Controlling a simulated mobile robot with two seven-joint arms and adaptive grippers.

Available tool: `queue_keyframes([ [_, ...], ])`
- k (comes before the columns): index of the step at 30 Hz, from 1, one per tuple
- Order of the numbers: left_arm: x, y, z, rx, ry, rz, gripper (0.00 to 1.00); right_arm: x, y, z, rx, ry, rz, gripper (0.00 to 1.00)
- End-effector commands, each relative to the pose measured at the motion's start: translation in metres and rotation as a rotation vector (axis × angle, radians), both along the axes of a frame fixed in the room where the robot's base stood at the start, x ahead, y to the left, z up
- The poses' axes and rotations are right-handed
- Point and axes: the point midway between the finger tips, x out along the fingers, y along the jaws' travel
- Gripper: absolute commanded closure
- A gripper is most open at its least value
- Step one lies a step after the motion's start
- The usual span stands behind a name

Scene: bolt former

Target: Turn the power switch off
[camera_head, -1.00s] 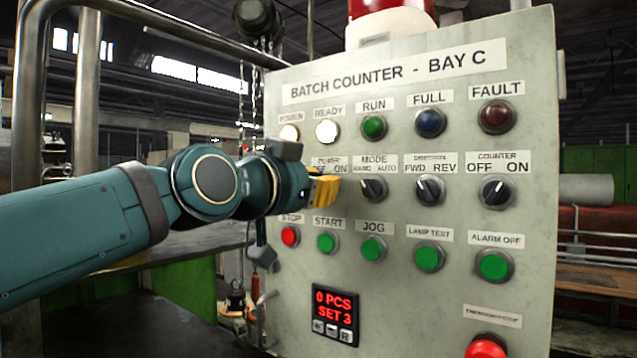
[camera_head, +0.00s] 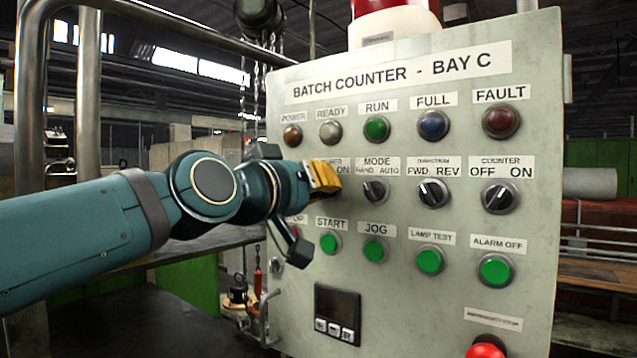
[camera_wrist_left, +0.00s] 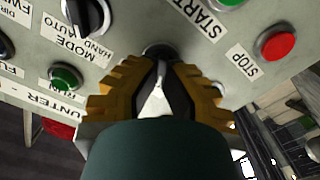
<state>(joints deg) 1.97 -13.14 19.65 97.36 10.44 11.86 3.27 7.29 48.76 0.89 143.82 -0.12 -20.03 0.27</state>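The power switch is hidden behind my left gripper in the head view; only part of its OFF/ON label (camera_head: 343,169) shows. My left gripper also shows in the left wrist view (camera_wrist_left: 160,105). The power lamp (camera_head: 292,136) and ready lamp (camera_head: 330,132) are unlit. My right gripper is in neither view.
The grey panel (camera_head: 540,130) also carries the mode (camera_head: 375,190), direction (camera_head: 432,192) and counter (camera_head: 500,196) knobs. The start button (camera_head: 330,243) and a dark display (camera_head: 337,305) are below my gripper. A red emergency button (camera_head: 486,349) is at bottom right.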

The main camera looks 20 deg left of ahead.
Motion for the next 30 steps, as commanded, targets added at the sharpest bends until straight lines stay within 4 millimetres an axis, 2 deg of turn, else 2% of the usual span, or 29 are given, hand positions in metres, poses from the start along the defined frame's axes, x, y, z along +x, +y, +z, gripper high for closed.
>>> queue_keyframes([
  [18,-0.0001,0.0008,0.0017,-0.045,0.011,0.002,1.00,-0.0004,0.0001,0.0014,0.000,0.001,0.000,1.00],
  [21,-0.0001,0.0007,0.0016,-0.045,0.011,0.002,0.64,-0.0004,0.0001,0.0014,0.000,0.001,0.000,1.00],
  [30,-0.0003,0.0004,0.0006,-0.043,0.014,0.001,0.62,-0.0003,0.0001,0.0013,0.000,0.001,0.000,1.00],
])
